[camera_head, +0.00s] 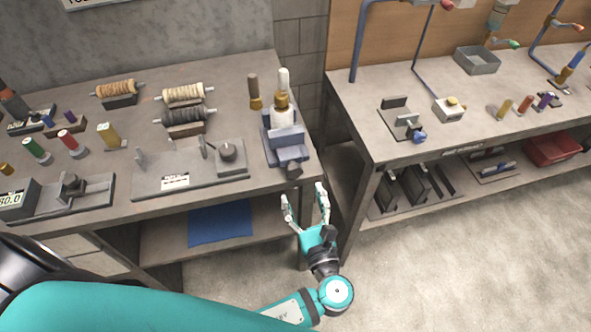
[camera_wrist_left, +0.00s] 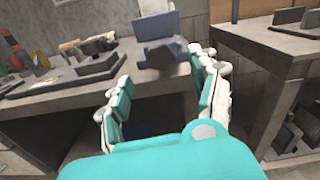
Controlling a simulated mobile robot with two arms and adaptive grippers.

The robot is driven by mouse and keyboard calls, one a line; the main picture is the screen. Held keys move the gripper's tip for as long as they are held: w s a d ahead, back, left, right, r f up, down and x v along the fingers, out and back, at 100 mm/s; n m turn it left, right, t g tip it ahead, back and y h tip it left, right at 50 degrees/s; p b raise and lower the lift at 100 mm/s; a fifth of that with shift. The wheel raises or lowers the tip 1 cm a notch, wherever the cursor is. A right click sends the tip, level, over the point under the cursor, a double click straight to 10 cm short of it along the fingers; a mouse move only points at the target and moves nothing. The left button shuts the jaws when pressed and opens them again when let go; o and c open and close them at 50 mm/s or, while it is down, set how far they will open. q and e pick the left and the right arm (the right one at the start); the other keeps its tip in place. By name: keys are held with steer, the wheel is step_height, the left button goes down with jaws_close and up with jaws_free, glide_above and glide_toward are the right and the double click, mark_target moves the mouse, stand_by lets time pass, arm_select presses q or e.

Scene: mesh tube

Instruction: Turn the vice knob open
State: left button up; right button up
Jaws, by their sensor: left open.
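The blue-grey vice (camera_head: 286,146) stands at the right front corner of the left workbench, with a bottle-like white and brass piece in its top. Its dark knob (camera_head: 293,170) sticks out at the front edge. In the left wrist view the knob (camera_wrist_left: 166,55) shows ahead, below the vice body (camera_wrist_left: 157,22). My left gripper (camera_head: 306,192) is open and empty, in front of the bench edge, just below and close to the knob. In the wrist view the knob lies beyond and between the two fingers (camera_wrist_left: 160,88); they look apart from it. My right gripper is in neither view.
The left workbench (camera_head: 225,85) holds thread spools, a grey plate fixture (camera_head: 190,171) and several small coloured cylinders. A second workbench (camera_head: 350,105) stands to the right across a narrow gap. A blue mat (camera_head: 220,222) lies on the lower shelf. The floor in front is clear.

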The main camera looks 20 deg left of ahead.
mark_target(295, 174)
arm_select(q)
steer(key=p+x, duration=0.1)
steer(key=x, duration=0.5)
steer(key=shift+w, duration=0.1)
steer(key=shift+w+a, duration=0.45)
steer(key=shift+w, duration=0.05)
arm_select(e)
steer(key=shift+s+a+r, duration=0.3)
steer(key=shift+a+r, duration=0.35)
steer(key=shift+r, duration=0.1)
arm_select(q)
steer(key=c, duration=1.1)
steer(key=shift+c, duration=0.2)
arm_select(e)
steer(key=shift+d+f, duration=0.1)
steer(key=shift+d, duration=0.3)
arm_select(q)
steer(key=shift+f, duration=0.1)
